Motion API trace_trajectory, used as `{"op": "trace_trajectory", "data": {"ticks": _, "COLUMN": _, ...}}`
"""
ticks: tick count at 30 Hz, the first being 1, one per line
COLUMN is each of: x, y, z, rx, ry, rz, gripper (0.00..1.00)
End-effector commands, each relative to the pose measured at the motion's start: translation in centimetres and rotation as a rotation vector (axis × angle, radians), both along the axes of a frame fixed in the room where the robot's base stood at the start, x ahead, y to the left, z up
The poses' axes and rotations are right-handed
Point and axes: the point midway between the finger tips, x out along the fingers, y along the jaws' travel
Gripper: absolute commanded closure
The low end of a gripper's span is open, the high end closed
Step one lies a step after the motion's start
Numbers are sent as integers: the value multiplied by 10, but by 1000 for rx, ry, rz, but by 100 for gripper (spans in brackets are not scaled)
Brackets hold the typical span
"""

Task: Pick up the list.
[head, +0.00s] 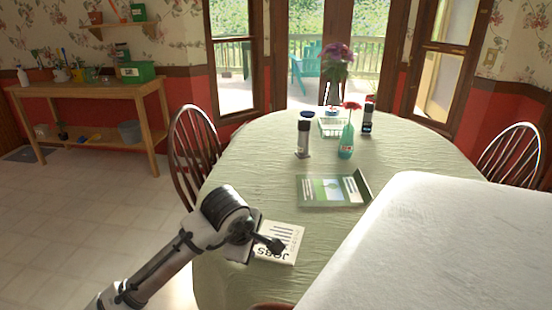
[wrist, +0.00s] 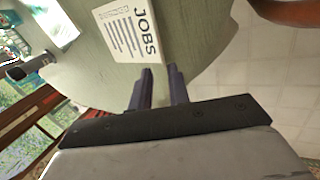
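The list is a small white pad headed "JOBS" with lines of print. In the head view the list (head: 282,243) lies flat on the green cloth of the round table (head: 235,180), near its front left edge. My gripper (head: 272,243) is just at the list's left side, partly in front of it. In the wrist view the list (wrist: 130,30) lies beyond the fingertips, its near edge close to them. My gripper (wrist: 160,72) has its two dark fingers apart with nothing between them but tablecloth. I cannot tell the exact height of the fingers above the table.
A green picture booklet (head: 330,190) lies behind the list. Wooden chairs (head: 192,145) surround the table. A large white surface (head: 440,240) fills the lower right.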

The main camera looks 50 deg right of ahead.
Motion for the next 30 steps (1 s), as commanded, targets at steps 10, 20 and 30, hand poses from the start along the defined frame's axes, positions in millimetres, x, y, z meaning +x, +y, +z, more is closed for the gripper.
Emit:
{"op": "trace_trajectory", "data": {"ticks": 10, "x": 7, "y": -17, "z": -34, "rx": -3, "ry": -1, "rz": -1, "gripper": 82}}
{"op": "trace_trajectory", "data": {"ticks": 20, "x": 11, "y": -36, "z": -71, "rx": -1, "ry": -2, "rz": 0, "gripper": 82}}
{"op": "trace_trajectory", "data": {"ticks": 30, "x": 13, "y": -40, "z": -79, "rx": -3, "ry": -3, "rz": 0, "gripper": 83}}
